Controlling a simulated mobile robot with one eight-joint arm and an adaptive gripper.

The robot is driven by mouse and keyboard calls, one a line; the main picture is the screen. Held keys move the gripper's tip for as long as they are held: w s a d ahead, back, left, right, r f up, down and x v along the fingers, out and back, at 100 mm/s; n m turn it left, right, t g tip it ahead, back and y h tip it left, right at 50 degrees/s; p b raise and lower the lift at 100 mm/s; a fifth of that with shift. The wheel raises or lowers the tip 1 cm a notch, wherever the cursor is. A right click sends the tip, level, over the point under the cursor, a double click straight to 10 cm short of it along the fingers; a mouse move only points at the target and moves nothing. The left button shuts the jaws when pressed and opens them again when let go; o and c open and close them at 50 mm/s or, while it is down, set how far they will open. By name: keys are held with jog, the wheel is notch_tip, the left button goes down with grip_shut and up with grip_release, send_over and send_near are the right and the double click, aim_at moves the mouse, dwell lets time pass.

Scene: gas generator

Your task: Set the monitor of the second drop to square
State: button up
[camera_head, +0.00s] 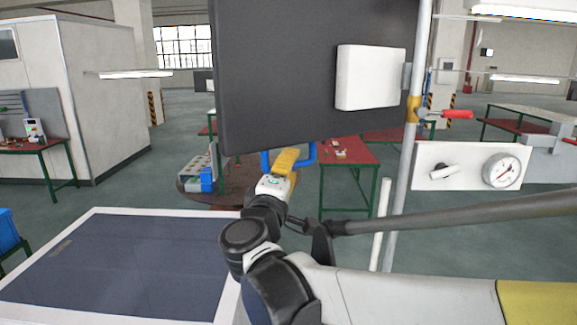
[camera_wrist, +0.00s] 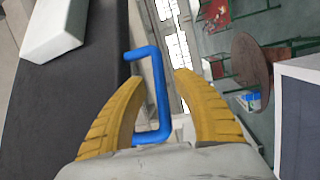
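The monitor (camera_head: 285,75) shows its dark back at the top middle of the head view, with a white box (camera_head: 371,77) on it. It is beside a grey upright pole and looks turned at an angle to my camera. In the wrist view its dark panel (camera_wrist: 75,95) runs down the left side. A blue handle (camera_head: 308,155) is at its lower edge; it also shows in the wrist view (camera_wrist: 161,85). My gripper (camera_wrist: 165,72) has its yellow fingers spread on either side of the handle, with gaps visible. In the head view the gripper (camera_head: 285,158) partly hides the handle.
A panel with a gauge (camera_head: 470,166) and a red-handled valve (camera_head: 457,114) are by the pole on the right. A dark, white-framed surface (camera_head: 120,265) fills the lower left. A green-legged red table (camera_head: 347,160) stands behind.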

grip_shut()
jog(key=shift+w+a, duration=0.1)
jog(key=shift+w, duration=0.2)
jog(key=w+a+m+g+h+b, duration=0.1)
jog(key=w+m+g+h, duration=0.4)
jog(key=w+h, duration=0.4)
jog(key=w+m, duration=0.1)
jog(key=w, duration=0.4)
jog(key=shift+w+a+m+g+h+b, duration=0.25)
jog(key=shift+w+m+g+h+b, duration=0.1)
jog(key=shift+m+g+h+b, duration=0.05)
jog(key=shift+r, duration=0.15)
